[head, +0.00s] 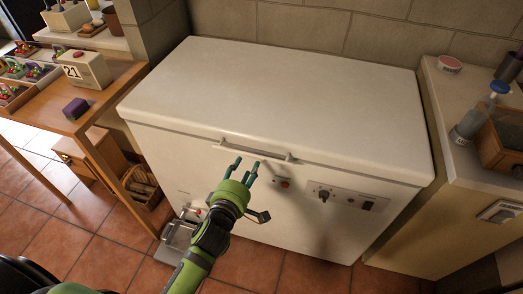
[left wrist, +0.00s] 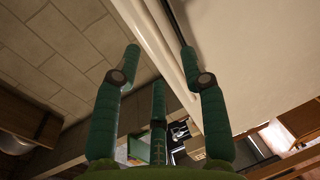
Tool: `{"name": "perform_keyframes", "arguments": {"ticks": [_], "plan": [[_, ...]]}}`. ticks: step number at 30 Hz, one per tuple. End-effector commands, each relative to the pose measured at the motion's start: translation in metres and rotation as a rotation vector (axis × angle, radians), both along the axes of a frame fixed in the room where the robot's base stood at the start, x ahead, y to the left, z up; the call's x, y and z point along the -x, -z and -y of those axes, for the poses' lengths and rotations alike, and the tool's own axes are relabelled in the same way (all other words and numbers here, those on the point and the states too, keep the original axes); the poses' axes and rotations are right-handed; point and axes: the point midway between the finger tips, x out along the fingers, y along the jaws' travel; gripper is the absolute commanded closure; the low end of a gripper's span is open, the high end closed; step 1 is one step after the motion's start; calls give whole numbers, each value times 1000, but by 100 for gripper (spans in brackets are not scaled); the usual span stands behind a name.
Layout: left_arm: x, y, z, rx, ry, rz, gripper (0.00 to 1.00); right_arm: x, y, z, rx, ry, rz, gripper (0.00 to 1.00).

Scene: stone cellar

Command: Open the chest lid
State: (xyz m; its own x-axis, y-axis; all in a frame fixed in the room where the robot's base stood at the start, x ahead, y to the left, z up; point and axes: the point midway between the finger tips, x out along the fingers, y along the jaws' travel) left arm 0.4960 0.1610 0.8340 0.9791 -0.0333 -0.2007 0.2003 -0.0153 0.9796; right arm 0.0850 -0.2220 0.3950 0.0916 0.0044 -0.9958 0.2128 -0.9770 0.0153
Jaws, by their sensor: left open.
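The chest is a white chest freezer (head: 240,205) against the stone wall in the head view. Its lid (head: 285,90) lies shut. A pale bar handle (head: 271,154) runs along the middle of the lid's front edge. My left gripper (head: 243,171) is open just in front of the handle, its fingertips at or just below the bar. In the left wrist view, the open fingers (left wrist: 160,55) stand either side of a long pale bar or edge (left wrist: 170,48). I cannot tell whether they touch it. My right gripper is in neither view.
A wooden table (head: 112,92) with a calendar box (head: 85,70) and a purple block (head: 75,108) stands at left. A counter (head: 445,95) with a bottle (head: 470,122) and wooden box (head: 500,142) adjoins the right. A metal object (head: 178,236) sits on the floor by the freezer.

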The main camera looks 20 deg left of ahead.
Motion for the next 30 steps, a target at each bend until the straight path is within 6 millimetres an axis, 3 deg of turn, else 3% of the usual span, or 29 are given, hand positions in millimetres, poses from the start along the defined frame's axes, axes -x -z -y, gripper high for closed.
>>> {"name": "perform_keyframes", "arguments": {"ticks": [13,25,26,27,29,30], "plan": [[-58,8,2,6,0,5,57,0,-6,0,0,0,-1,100],[-68,12,3,8,0,4,57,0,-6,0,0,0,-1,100],[-68,12,3,8,0,4,61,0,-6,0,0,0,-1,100],[-68,12,3,8,0,4,77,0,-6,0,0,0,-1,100],[-68,12,3,8,0,4,100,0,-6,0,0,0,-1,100],[-68,12,3,8,0,4,100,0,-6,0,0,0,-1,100]]}}
